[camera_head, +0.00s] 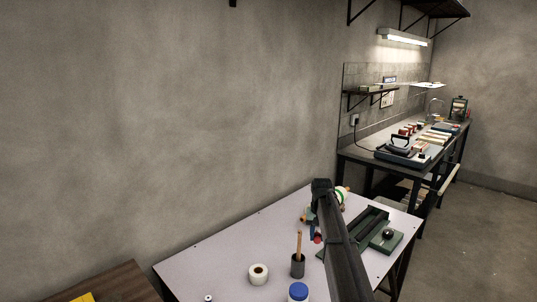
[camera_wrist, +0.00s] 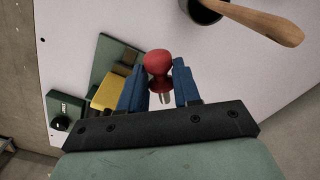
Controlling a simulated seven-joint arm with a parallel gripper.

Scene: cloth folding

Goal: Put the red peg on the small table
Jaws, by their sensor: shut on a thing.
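My gripper (camera_wrist: 158,84) has blue fingers, one on each side of the red peg (camera_wrist: 158,62), and is shut on it. The peg has a round head and a pale metal lower end. In the head view the peg is a small red spot (camera_head: 317,239) beside my dark arm, above the pale table (camera_head: 215,262). My gripper (camera_head: 314,231) is partly hidden there by my arm. A lower brown wooden table (camera_head: 115,284) shows at the bottom left; I cannot tell which one is the small table.
A dark cup (camera_head: 298,266) with a wooden handle, a white roll (camera_head: 258,274) and a blue-lidded jar (camera_head: 299,292) stand on the pale table. A green fixture with a black knob (camera_head: 389,234) lies right of my arm. The pale table's left part is mostly clear.

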